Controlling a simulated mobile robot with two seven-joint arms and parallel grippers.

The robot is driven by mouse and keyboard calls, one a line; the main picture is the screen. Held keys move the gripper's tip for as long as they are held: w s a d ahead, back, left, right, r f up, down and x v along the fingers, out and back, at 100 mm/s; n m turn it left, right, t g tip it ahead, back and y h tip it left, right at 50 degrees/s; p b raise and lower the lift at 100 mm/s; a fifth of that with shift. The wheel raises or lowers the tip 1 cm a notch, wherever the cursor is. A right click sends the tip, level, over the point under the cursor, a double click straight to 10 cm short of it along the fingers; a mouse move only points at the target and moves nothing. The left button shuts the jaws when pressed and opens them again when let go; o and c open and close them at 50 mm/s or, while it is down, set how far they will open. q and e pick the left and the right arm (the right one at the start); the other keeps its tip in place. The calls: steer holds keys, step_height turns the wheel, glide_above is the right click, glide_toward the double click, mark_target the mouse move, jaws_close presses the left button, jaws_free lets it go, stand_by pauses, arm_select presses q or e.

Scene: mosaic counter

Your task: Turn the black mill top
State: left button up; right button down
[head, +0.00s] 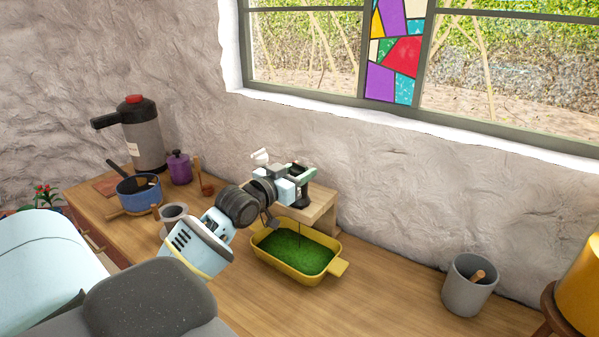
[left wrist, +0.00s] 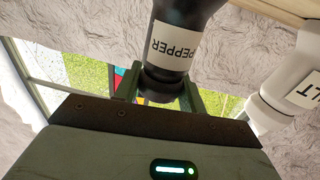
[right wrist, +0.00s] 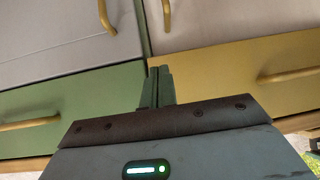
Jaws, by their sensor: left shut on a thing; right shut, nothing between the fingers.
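The black mill (left wrist: 172,45), labelled PEPPER, shows in the left wrist view, which sees it upside down. My left gripper (left wrist: 161,92) has a green finger on either side of its round black top (left wrist: 160,86) and is shut on it. In the head view my left gripper (head: 303,184) is above the small wooden stand (head: 322,212), and it hides most of the black mill. A white mill (left wrist: 288,97) with a partly visible label stands beside it. My right gripper (right wrist: 159,86) is shut and empty, in front of drawer fronts.
A yellow dish (head: 270,268) with green contents is just in front of the stand. A blue pot (head: 139,192), purple jar (head: 180,168) and grey dispenser (head: 147,140) stand at left. A grey crock (head: 467,292) is at right. The counter between dish and crock is clear.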

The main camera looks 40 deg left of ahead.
stand_by(0.9)
arm_select(q)
steer(key=o, duration=1)
steer(key=shift+c, duration=0.2)
steer(key=shift+s+f, duration=0.1)
steer(key=shift+s, duration=0.6)
steer(key=s, duration=0.6)
steer(key=shift+s, duration=0.25)
